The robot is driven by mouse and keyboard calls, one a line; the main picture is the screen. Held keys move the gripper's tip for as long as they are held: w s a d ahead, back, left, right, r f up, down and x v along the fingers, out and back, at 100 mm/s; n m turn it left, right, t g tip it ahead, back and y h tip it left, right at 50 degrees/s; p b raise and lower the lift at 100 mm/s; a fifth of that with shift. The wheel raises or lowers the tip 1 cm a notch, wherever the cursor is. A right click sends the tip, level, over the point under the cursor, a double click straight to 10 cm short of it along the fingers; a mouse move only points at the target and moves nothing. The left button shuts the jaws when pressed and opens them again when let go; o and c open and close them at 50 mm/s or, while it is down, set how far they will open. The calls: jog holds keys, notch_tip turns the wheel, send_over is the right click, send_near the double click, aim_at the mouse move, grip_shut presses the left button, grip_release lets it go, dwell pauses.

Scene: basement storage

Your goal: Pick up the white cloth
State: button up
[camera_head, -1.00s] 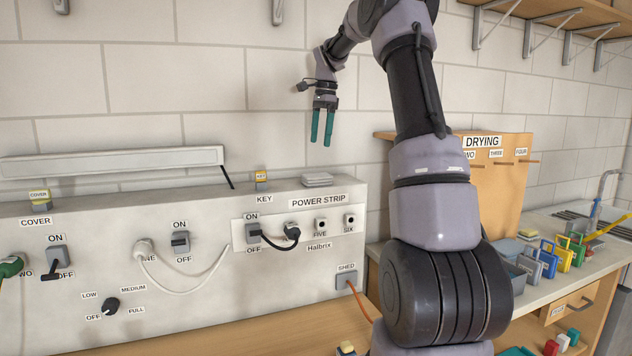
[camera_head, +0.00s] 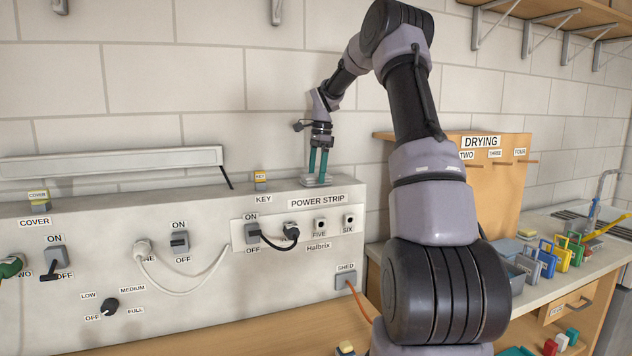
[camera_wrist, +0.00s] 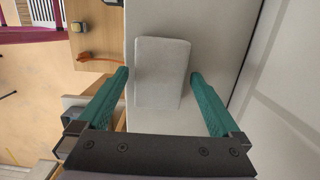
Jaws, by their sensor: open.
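The white cloth (camera_wrist: 162,72) is a folded, light grey-white pad. It lies on the top ledge of the grey panel (camera_head: 130,295), above the POWER STRIP label. In the head view only a little of the cloth (camera_head: 327,181) shows behind the fingertips. My gripper (camera_head: 318,178) points down at it with green fingers. In the wrist view my gripper (camera_wrist: 158,85) is open, with one finger at each side of the cloth and visible gaps between. I cannot tell whether the fingertips touch the ledge.
A wall stands close behind the ledge. A yellow-topped KEY block (camera_head: 261,181) sits on the ledge to the left. The wooden DRYING board (camera_head: 495,200) stands to the right. An orange cord (camera_head: 360,302) hangs from the SHED socket below.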

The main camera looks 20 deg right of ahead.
aim_at(316, 175)
jog(key=shift+f, duration=0.2)
jog(key=c, duration=1.2)
notch_tip(316, 175, up, 10)
jog(key=shift+r, duration=0.1)
